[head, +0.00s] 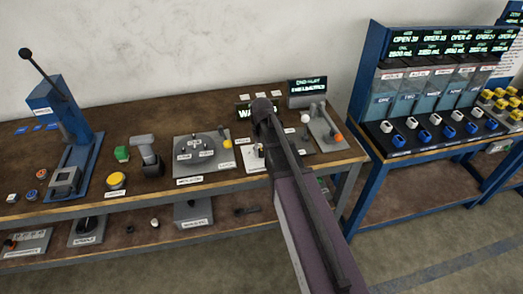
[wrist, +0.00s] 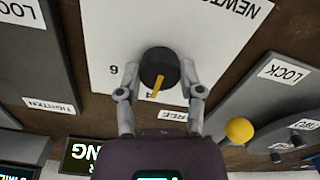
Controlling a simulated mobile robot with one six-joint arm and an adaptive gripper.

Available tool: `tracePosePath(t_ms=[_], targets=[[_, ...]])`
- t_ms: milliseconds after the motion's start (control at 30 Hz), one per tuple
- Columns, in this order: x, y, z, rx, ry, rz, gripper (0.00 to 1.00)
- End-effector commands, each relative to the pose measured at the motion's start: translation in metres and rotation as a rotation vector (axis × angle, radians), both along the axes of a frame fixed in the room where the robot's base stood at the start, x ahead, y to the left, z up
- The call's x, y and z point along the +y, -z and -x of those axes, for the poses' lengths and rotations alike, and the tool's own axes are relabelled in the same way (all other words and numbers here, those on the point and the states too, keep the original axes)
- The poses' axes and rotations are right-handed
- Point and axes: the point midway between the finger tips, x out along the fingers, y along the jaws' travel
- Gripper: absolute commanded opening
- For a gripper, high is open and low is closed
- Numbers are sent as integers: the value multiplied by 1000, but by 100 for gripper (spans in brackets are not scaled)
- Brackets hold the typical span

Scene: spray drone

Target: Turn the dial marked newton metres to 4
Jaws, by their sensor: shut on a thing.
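The dial is a round black knob (wrist: 161,66) with a yellow pointer, on a white panel (wrist: 112,28) whose partly cut-off lettering begins "NEWTON" and appears upside down. The pointer points toward the bottom of the wrist view, at a numeral beside its tip that looks like a 4 and is partly covered. A 6 or 9 stands left of the knob. My gripper (wrist: 160,72) is shut on the knob, one finger on each side. In the head view, the white panel (head: 251,161) shows below my arm's end, which hides much of the dial.
A grey plate with a LOCK label (wrist: 286,72) and a yellow ball knob (wrist: 240,130) lies beside the panel. A round grey plate (head: 190,166), a yellow button (head: 117,180) and a blue lever press (head: 55,110) share the bench. Lit displays (head: 307,86) stand behind.

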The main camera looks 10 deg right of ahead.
Motion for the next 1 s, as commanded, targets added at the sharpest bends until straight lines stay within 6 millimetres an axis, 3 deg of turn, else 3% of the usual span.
tracePosePath(t_ms=[333, 367, 433, 467, 1000], targets=[[0, 1, 2, 3, -2, 0, 1], [0, 1, 2, 3, -2, 0, 58], [0, 1, 1, 3, -1, 0, 78], [0, 0, 1, 2, -1, 0, 83], [0, 0, 0, 0, 13, 0, 83]])
